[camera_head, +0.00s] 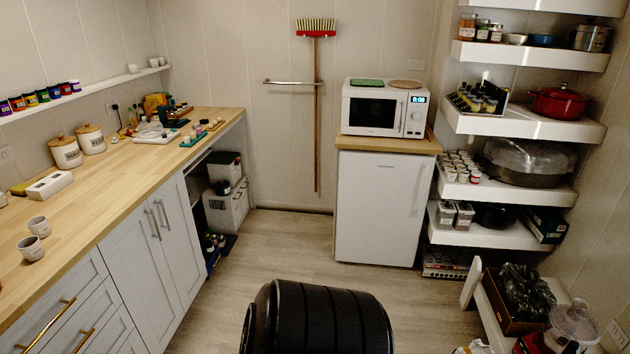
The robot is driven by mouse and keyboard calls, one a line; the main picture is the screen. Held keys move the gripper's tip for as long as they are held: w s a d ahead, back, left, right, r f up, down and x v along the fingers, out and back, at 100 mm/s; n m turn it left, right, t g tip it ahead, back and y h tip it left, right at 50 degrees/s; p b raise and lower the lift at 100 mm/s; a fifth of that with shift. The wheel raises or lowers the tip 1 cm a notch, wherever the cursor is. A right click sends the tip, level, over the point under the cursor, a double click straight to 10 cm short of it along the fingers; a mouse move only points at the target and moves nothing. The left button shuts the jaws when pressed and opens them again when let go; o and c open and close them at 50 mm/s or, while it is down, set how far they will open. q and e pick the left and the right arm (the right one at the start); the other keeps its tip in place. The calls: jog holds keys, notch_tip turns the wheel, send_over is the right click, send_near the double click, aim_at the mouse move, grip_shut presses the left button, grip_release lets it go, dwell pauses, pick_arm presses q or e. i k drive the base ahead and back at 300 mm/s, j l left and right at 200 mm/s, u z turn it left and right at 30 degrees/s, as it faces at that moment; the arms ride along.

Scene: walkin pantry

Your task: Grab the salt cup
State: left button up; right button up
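I cannot tell which vessel is the salt cup, as no label is clearly readable as salt. Two small pale cups stand near the front of the wooden counter at the left: one farther back (39,226) and one nearer (31,248). They are close together, with dark marks on their sides. Two white canisters with wooden lids, one left (66,152) and one right (91,139), stand against the wall and bear dark lettering. Two small white cups, one left (133,68) and one right (154,62), sit on the wall shelf. Neither of my grippers is in view.
The wooden counter (135,172) runs along the left, above white cabinets (150,245). A white box (50,186) lies on it near the canisters. A microwave (384,107) tops a white fridge (378,210) at the back. Loaded shelves (520,125) line the right. The middle floor (290,245) is clear.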

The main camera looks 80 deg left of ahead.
aim_at(38, 226)
jog(key=u, duration=3.8)
jog(key=i+l+u, duration=0.15)
jog(key=i+u, duration=0.25)
jog(key=i+l+u, duration=0.15)
jog(key=u, duration=0.2)
